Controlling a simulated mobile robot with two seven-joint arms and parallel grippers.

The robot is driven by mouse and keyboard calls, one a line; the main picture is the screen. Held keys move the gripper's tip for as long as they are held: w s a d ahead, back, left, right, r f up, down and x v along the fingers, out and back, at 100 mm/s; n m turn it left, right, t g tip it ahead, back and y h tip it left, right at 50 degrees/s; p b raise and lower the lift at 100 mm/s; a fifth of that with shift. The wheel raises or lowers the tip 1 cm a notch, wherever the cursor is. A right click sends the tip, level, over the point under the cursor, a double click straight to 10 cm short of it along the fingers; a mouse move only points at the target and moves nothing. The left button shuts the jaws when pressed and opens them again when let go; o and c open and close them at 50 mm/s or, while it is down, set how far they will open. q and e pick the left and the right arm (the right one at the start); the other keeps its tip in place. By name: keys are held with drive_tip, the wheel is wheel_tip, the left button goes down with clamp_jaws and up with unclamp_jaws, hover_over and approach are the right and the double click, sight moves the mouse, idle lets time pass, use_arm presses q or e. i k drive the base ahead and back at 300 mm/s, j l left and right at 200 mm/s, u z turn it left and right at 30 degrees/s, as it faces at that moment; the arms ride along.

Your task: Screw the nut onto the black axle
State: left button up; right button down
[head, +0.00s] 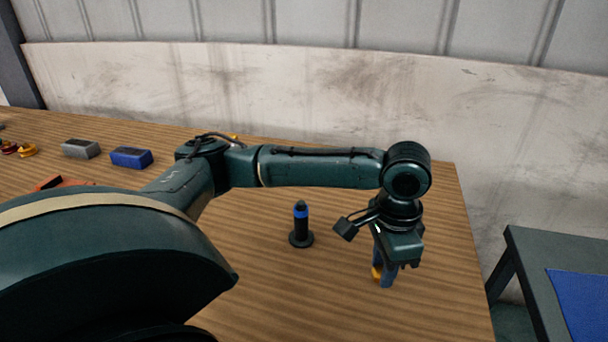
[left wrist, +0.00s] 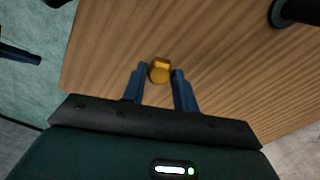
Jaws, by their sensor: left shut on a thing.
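The black axle (head: 301,232) stands upright on the wooden table on a round flange, with a blue band near its top. A dark round part at the top right of the left wrist view (left wrist: 290,12) looks like its flange end. My left gripper (head: 382,277) points down to the right of the axle, apart from it. Its blue fingers (left wrist: 160,82) are shut on the yellow nut (left wrist: 160,70), which also shows partly hidden in the head view (head: 376,272). I cannot tell the nut's exact height above the table. My right gripper is not in view.
On the table's left lie a grey block (head: 80,149), a blue block (head: 131,157), an orange-red part (head: 62,183) and small yellow and red parts (head: 27,150). A side table with a blue mat (head: 585,300) stands at the right. The wood around the axle is clear.

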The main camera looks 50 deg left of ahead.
sight(301, 237)
drive_tip(key=k+j+u, duration=0.1)
drive_tip(key=k+j, duration=0.25)
drive_tip(key=j, duration=0.25)
drive_tip(key=k+j+u, duration=0.15)
drive_tip(key=k+j, duration=0.2)
drive_tip(key=j, duration=0.3)
drive_tip(key=l+u, duration=0.05)
